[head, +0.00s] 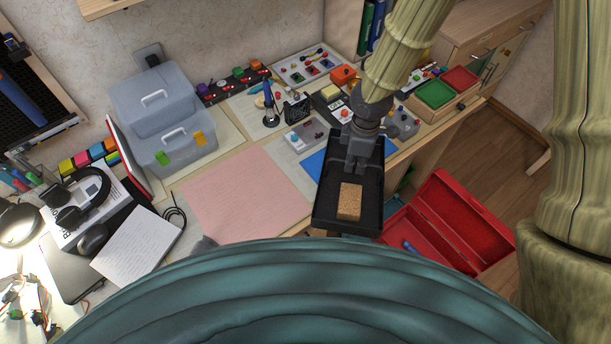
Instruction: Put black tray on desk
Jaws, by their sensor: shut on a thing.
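The black tray (320,212) is a rectangular open tray at the middle right, over the desk's front edge. A cork-coloured block (350,200) lies inside it. My gripper (358,168) reaches down from above and is shut on the tray's far end. The gap between tray and desk is hard to judge from this view. The desk (240,155) runs across the picture, with a bare pink mat (245,195) just left of the tray. The exact finger contact is hidden by the gripper body.
A blue mat (313,166) lies partly behind the tray. An open red toolbox (440,230) stands lower right, beyond the desk edge. A grey plastic toolbox (165,115), headphones (85,190) and papers (138,245) fill the left. Small electronics (305,132) crowd the back.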

